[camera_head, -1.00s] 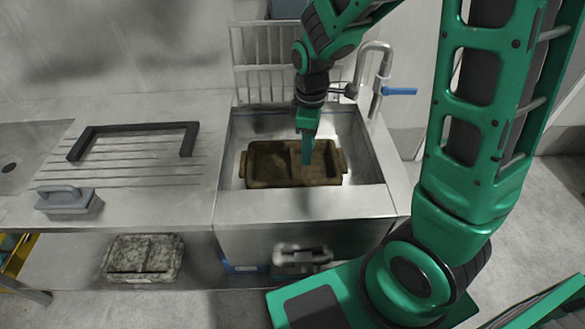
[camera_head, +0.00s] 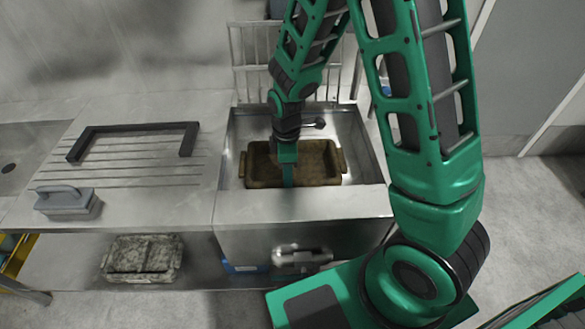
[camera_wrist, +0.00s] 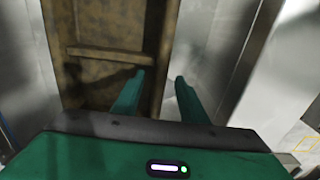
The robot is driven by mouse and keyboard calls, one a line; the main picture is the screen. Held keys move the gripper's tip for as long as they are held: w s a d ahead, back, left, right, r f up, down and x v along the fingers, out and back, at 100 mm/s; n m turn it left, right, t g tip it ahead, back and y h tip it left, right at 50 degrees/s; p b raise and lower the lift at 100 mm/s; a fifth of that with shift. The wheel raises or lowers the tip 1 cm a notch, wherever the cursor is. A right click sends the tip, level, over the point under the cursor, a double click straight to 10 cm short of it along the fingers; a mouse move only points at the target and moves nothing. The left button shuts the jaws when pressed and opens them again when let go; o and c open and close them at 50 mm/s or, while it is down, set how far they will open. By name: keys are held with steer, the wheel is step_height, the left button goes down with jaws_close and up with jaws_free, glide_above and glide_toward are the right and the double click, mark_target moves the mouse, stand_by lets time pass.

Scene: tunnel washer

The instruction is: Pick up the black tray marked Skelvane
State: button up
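A brown, grimy tray (camera_head: 318,164) with a handle at each end and a divider lies in the sink basin. No black tray and no legible Skelvane marking show. My gripper (camera_head: 288,180) is at the tray's front wall, left of its middle. In the wrist view, my gripper (camera_wrist: 159,77) is open, with the fingers apart on either side of the tray's long wall. The tray (camera_wrist: 100,85) fills the left and middle of that view. Nothing appears gripped, and whether the fingers touch the wall cannot be told.
The metal sink (camera_head: 300,204) has walls close around the tray. A tap spout (camera_head: 311,123) shows behind my arm. A black U-shaped frame (camera_head: 135,129) and a grey handled block (camera_head: 68,203) lie on the drainboard. A speckled grey tray (camera_head: 143,259) sits on the shelf below.

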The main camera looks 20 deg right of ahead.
steer(key=shift+a+f, duration=0.15)
steer(key=shift+f, duration=0.75)
steer(key=shift+a+f, duration=0.1)
steer(key=shift+f, duration=0.8)
jaws_close()
steer(key=shift+r, duration=0.2)
